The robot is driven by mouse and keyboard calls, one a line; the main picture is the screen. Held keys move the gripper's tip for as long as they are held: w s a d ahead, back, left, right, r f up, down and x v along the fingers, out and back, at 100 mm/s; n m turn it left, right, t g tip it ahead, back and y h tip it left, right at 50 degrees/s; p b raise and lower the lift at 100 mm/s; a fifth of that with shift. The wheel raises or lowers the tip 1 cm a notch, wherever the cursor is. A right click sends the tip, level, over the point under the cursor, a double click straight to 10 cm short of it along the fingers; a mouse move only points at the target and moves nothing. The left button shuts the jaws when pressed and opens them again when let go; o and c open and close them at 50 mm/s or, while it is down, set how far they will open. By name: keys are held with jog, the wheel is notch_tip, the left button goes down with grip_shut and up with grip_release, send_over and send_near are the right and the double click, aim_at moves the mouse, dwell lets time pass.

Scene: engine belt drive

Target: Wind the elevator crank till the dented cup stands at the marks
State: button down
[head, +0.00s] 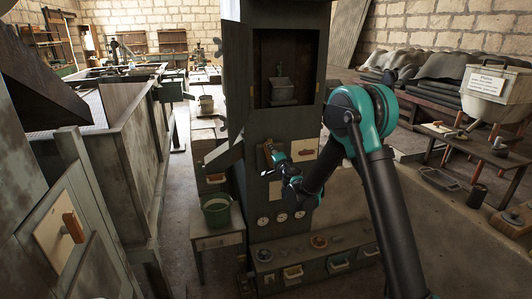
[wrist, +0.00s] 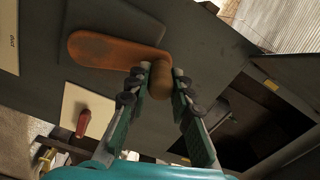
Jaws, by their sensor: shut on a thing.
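The elevator crank (wrist: 105,50) is an orange-brown arm on the dark cabinet front, lying nearly level in the wrist view. Its rounded grip end sits between the fingertips of my gripper (wrist: 160,78), which is shut on it. In the head view the crank (head: 267,153) is partly hidden by my gripper (head: 273,155). Above it, a grey cup (head: 283,91) stands in the dark opening of the elevator (head: 255,125). Its dent is too small to make out. A small orange mark (head: 318,87) shows at the opening's right side; I cannot tell how level the cup is with it.
A pale plate with a red handle (head: 303,153) is right of the crank. A green bucket (head: 217,208) stands on a small table to the left. Gauges (head: 281,217) and a bench with small bins (head: 292,272) lie below. A hopper (head: 490,95) stands far right.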

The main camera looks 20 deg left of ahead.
jog(key=shift+w+d+r+m, duration=0.1)
jog(key=shift+w+d+m, duration=0.15)
jog(key=shift+d+m, duration=0.3)
jog(key=shift+w+d+m, duration=0.25)
jog(key=shift+d+m, duration=0.1)
jog(key=shift+m, duration=0.4)
jog(key=shift+w+d+m, duration=0.15)
jog(key=shift+d+m, duration=0.1)
jog(key=shift+m, duration=0.15)
jog(key=c, duration=1.3)
grip_release()
jog(key=v, duration=1.2)
jog(key=shift+a, duration=0.1)
